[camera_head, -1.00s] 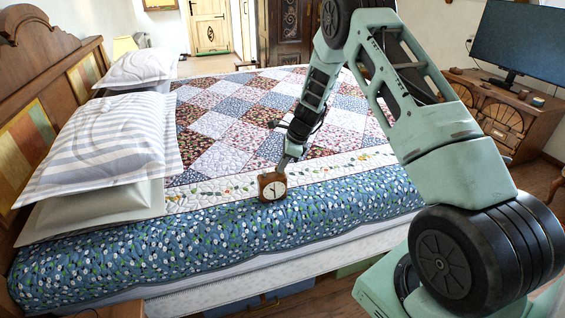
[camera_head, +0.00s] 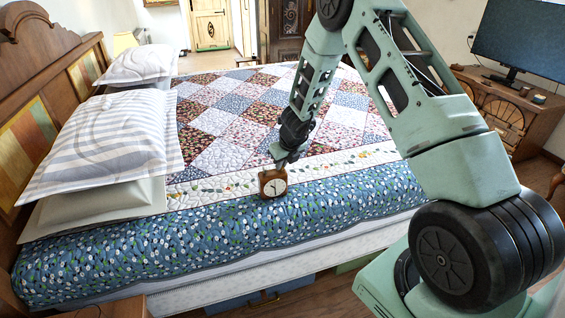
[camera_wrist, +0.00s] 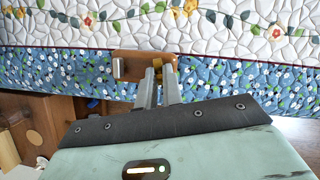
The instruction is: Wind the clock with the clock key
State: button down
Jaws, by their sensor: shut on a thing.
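A small wooden clock (camera_head: 273,184) with a round white face stands on the blue floral edge of the bed, its face toward the head camera. My gripper (camera_head: 281,162) is at the clock's back top edge, reaching down from behind. In the wrist view the clock (camera_wrist: 130,66) shows as a brown block just beyond my gripper (camera_wrist: 158,70). A small brass piece, which looks like the clock key (camera_wrist: 158,62), is between the fingertips, against or very near the clock. The fingers are shut on it and hide part of it. I cannot tell how far it sits in the clock.
The bed's patchwork quilt (camera_head: 225,125) is clear around the clock. Striped pillows (camera_head: 100,145) are stacked at the left by the wooden headboard (camera_head: 35,95). A dresser (camera_head: 500,105) with a monitor (camera_head: 520,45) stands at the right. In the wrist view, wooden furniture (camera_wrist: 45,120) is at the lower left.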

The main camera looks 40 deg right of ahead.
jog(key=m, duration=0.2)
jog(key=m+h, duration=0.2)
jog(key=m, duration=0.1)
jog(key=shift+w+a+m+g, duration=0.1)
jog(key=shift+a+m+g, duration=0.2)
jog(key=m+h, duration=0.1)
jog(key=m, duration=0.2)
jog(key=m+g, duration=0.1)
jog(key=m, duration=0.2)
jog(key=shift+w+a+g+h, duration=0.2)
jog(key=shift+g+h, duration=0.1)
jog(key=shift+h, duration=0.1)
jog(key=m, duration=0.2)
jog(key=m+g+b, duration=0.1)
jog(key=m, duration=0.1)
jog(key=m+g, duration=0.1)
jog(key=shift+w+f+m+h+b, duration=0.1)
jog(key=shift+w+m+h+b, duration=0.2)
jog(key=shift+m, duration=0.1)
jog(key=m+g+b, duration=0.1)
jog(key=m, duration=0.3)
jog(key=shift+g, duration=0.3)
jog(key=shift+m, duration=0.3)
jog(key=c, duration=1.5)
grip_release()
jog(key=shift+c, duration=0.2)
jog(key=shift+w, duration=0.1)
